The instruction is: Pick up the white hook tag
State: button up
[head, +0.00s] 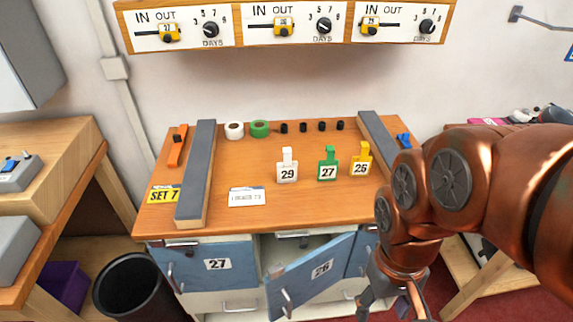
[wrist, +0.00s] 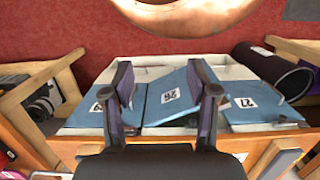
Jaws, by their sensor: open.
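The white hook tag (head: 287,168), marked 29, stands upright on the wooden bench top near its middle in the head view. A green tag (head: 327,166) marked 27 and a yellow tag (head: 361,160) stand to its right. My gripper (wrist: 162,78) is open and empty in the wrist view, with its two dark fingers apart over the blue cabinet doors. In the head view my gripper (head: 390,298) hangs low at the bench's front right, partly cut off by the frame edge. It is well apart from the white tag, which I cannot make out in the wrist view.
A blue door (head: 316,277) marked 26 stands open below the bench. Grey-topped rails (head: 196,170) flank the bench top. A white label card (head: 247,197) lies left of the white tag. Tape rolls (head: 259,129) stand behind. A black bin (head: 135,287) is on the floor at left.

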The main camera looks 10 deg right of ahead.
aim_at(288, 170)
jog(key=u, duration=3.2)
jog(key=k, duration=1.05)
jog(key=z, duration=0.3)
